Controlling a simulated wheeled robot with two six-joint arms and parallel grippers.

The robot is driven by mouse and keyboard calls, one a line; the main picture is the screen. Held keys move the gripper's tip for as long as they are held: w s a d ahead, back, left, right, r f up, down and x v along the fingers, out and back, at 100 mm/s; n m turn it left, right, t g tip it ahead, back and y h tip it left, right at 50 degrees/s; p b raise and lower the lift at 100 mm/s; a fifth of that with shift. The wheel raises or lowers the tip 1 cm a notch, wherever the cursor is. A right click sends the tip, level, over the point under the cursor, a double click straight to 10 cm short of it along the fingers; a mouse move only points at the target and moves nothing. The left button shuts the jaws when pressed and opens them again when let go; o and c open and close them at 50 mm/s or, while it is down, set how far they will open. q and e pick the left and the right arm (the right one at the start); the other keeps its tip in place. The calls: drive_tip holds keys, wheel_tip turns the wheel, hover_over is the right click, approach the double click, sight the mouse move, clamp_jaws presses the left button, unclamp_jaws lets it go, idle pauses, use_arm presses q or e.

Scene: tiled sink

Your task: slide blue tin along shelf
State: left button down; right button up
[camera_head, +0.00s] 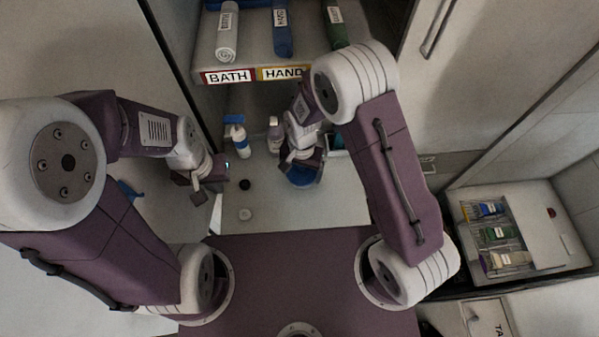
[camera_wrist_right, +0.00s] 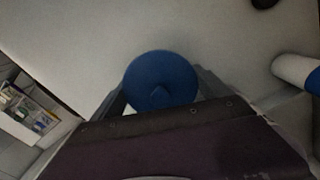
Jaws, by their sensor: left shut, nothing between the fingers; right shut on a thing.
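The blue tin (camera_head: 301,176) stands on the pale lower shelf (camera_head: 290,206). My right gripper (camera_head: 303,160) is shut on it, with the fingers on either side. In the right wrist view the tin's round blue lid (camera_wrist_right: 161,80) with a small knob shows between the fingers, and the gripper body hides its near side. My left gripper (camera_head: 208,184) is shut and empty, to the left of the shelf's small items and apart from the tin.
White and blue bottles (camera_head: 239,141) stand behind the tin to the left. An upper shelf holds rolled towels (camera_head: 228,38) above labels. The shelf's front right is clear.

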drive_tip(key=shift+w, duration=0.2)
drive_tip(key=o, duration=1.4)
drive_tip(key=shift+c, duration=0.2)
drive_tip(key=shift+s, duration=0.1)
